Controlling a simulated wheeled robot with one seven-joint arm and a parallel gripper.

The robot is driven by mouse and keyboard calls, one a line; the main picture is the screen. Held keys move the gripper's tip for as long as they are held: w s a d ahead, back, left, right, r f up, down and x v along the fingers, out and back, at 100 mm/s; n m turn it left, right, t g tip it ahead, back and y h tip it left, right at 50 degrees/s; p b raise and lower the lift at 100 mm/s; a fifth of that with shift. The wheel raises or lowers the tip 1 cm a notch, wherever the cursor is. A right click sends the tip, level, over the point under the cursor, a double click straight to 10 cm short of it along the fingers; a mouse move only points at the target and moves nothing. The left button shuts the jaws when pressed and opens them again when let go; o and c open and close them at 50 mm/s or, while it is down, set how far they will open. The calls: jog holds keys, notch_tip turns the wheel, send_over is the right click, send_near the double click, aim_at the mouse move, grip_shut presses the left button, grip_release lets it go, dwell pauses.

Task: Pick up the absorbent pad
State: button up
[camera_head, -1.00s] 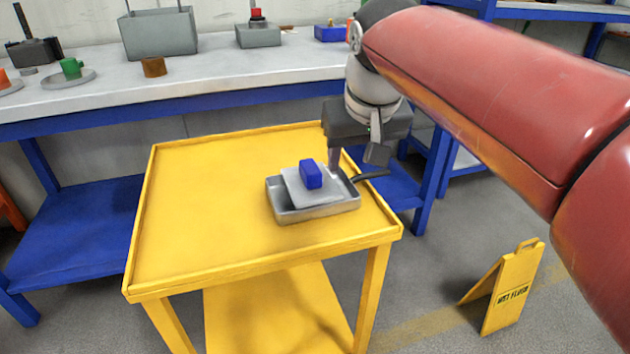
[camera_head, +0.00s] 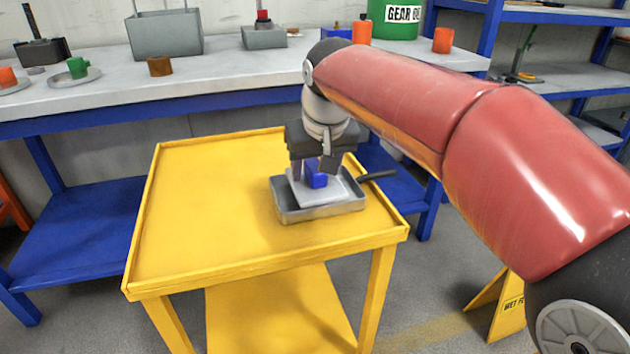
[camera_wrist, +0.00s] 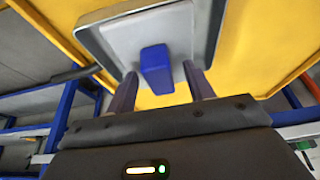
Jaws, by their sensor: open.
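A pale square slab, which looks like the absorbent pad (camera_head: 345,187), lies tilted in a shallow grey metal tray (camera_head: 322,212). A blue block (camera_head: 317,177) stands up from the slab's middle; it looks like its grip. My gripper (camera_head: 312,171) is over the slab, pointing down, with its fingers on either side of the block. In the wrist view, the block (camera_wrist: 155,68) is between the two open fingers, with gaps on both sides. The slab (camera_wrist: 122,42) is behind it. The fingers hide part of the block in the head view.
The tray sits on a yellow cart (camera_head: 200,225) with a raised rim, and a dark handle (camera_head: 377,175) sticks out to its right. The cart's left side is clear. A grey-topped bench (camera_head: 100,100) with containers is behind. A yellow floor sign (camera_head: 497,305) stands at lower right.

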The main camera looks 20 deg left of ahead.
grip_shut()
dwell(0.3)
jog(key=shift+r, duration=0.15)
